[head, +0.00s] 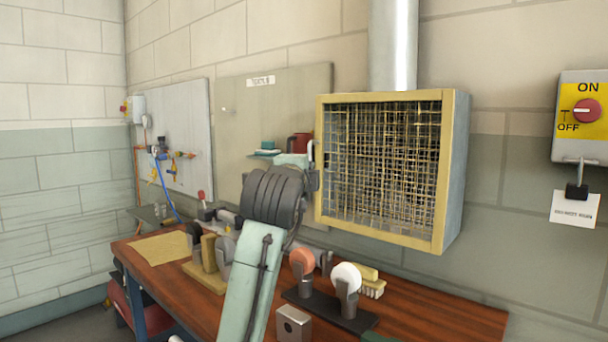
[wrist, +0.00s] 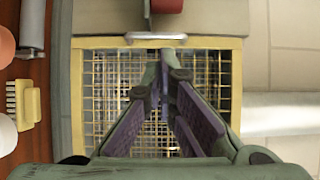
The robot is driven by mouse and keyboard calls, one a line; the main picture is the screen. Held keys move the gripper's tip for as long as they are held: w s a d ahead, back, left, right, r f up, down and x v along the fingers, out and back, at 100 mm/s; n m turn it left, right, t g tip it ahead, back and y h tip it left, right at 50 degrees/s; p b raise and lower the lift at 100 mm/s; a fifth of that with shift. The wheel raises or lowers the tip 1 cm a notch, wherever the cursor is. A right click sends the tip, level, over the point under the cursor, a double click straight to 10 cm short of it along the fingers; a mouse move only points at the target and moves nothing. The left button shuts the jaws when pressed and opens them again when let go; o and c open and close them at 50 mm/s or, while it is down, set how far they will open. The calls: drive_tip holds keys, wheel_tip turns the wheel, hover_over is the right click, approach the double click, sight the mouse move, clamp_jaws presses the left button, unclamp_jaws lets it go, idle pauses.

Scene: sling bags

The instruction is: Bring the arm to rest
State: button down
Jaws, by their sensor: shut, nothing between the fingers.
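My gripper (wrist: 165,60) reaches toward the wall-mounted filter box in the wrist view. Its purple-padded fingers come together at the tips, with nothing between them. The tips appear close to a grey handle (wrist: 140,37) on the box's yellow frame; I cannot tell whether they touch it. In the head view my arm rises from the bottom middle, and its dark wrist joint hides most of the gripper. The yellow-framed box (head: 455,180) with its wire grille hangs right of my arm.
A wooden bench (head: 430,312) below holds polishing wheels (head: 347,276), a brush (head: 373,288) and a metal block (head: 293,325). A red mug (head: 299,143) stands on a shelf behind my arm. An ON/OFF switch (head: 586,110) is on the right wall.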

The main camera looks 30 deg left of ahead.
drive_tip(key=shift+v, duration=1.3)
